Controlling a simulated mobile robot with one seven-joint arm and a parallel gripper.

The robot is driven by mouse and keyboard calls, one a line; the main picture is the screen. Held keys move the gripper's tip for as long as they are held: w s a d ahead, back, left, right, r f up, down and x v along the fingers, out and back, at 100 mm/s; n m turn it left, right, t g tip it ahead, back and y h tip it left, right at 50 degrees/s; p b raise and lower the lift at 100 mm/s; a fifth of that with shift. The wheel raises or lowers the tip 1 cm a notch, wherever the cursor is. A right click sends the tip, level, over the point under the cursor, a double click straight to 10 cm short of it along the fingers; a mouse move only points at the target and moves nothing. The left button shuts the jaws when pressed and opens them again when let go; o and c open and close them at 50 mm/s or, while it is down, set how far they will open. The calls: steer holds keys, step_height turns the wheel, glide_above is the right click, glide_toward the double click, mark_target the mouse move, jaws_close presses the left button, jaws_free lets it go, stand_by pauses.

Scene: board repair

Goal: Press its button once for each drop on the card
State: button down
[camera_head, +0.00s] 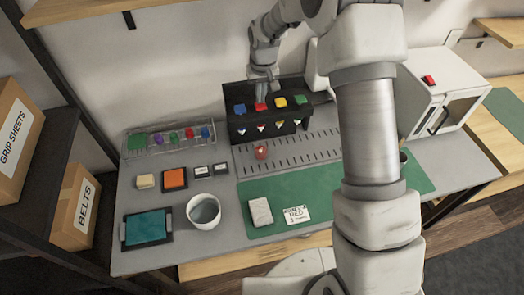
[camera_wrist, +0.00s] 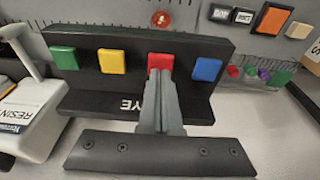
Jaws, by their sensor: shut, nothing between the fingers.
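The black dispenser (camera_head: 240,128) stands at the back of the bench, with blue (camera_head: 239,109), red (camera_head: 261,107), yellow (camera_head: 280,102) and green (camera_head: 300,100) buttons in a row. Coloured marks sit below them. My gripper (camera_head: 266,93) is shut and empty, pointing down at the red button. In the wrist view its fingertips (camera_wrist: 160,72) overlap the lower edge of the red button (camera_wrist: 160,61); I cannot tell whether they touch it. A white card (camera_head: 296,214) lies on the green mat; its writing is small, seeming to read "RED" and "3".
A small red pot (camera_head: 262,152) stands on the slotted plate before the dispenser. A grey-white block (camera_head: 260,212) lies beside the card. A white cup (camera_head: 203,211), teal pad (camera_head: 146,228) and orange pad (camera_head: 174,179) are left. A rack (camera_head: 168,140) holds coloured items. A white machine (camera_head: 440,90) stands right.

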steer(key=shift+f+b, duration=0.7)
steer(key=shift+f, duration=0.3)
steer(key=shift+r, duration=0.1)
steer(key=shift+r+p, duration=0.85)
steer(key=shift+r, duration=0.45)
steer(key=shift+f, duration=0.15)
steer(key=shift+f+b, duration=1.15)
steer(key=shift+f, duration=0.15)
steer(key=shift+r, duration=0.2)
steer(key=shift+r+p, duration=0.85)
steer(key=shift+r, duration=0.35)
